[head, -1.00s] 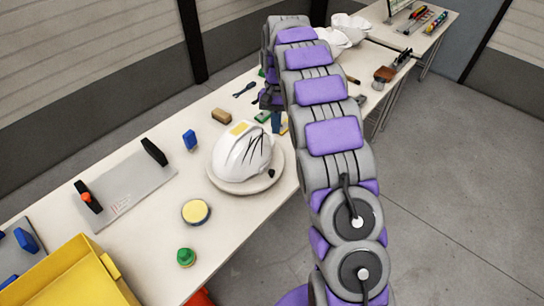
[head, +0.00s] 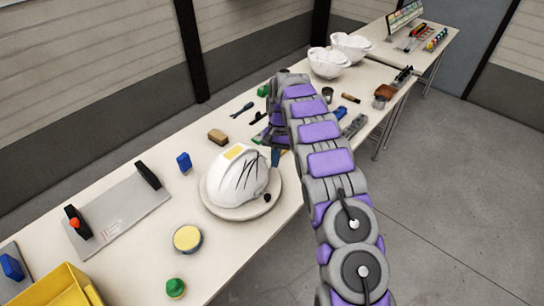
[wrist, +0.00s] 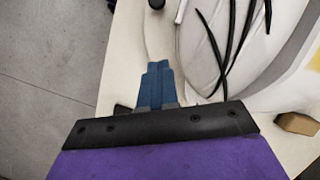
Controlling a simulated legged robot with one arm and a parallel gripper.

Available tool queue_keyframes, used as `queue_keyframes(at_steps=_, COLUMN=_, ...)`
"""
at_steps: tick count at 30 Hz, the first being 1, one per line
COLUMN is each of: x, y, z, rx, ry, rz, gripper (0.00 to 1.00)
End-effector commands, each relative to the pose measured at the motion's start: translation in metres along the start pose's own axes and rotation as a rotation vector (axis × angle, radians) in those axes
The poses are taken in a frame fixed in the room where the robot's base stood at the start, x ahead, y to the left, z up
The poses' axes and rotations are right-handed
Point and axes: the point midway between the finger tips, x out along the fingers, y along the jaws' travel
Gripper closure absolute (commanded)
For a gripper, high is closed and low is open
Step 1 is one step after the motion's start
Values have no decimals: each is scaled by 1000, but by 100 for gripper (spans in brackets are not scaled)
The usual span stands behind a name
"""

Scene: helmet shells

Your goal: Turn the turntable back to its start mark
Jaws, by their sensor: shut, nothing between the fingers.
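The turntable (head: 225,212) is a round pale disc on the bench, with a small black knob (head: 267,197) at its right front edge. A white helmet shell (head: 226,180) with a yellow patch and black curved lines sits on it; the shell also shows in the wrist view (wrist: 200,50). My gripper (head: 275,158) is just beyond the turntable's back right edge, beside the shell. Its blue fingers (wrist: 158,70) are together and empty, close to the disc's rim in the wrist view. I cannot tell whether they touch it. I cannot make out a start mark.
A brown block (head: 218,137), a blue block (head: 184,162), a round yellow-topped tin (head: 187,239) and a green knob-like item (head: 175,288) lie around the turntable. A grey plate with black handles (head: 120,215) and a yellow bin (head: 55,288) are left. White shells (head: 328,63) stand farther back.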

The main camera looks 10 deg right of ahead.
Motion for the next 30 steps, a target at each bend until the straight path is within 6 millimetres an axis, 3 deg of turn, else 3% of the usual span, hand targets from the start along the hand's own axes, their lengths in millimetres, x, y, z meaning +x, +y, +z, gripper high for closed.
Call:
queue_keyframes(at_steps=9, x=64, y=-6, z=4, rx=4, ry=0, rz=11, gripper=100)
queue_keyframes(at_steps=21, x=74, y=-1, z=30, rx=-1, ry=2, rz=2, gripper=100)
queue_keyframes(at_steps=30, x=77, y=-5, z=38, rx=1, ry=3, rz=5, gripper=100)
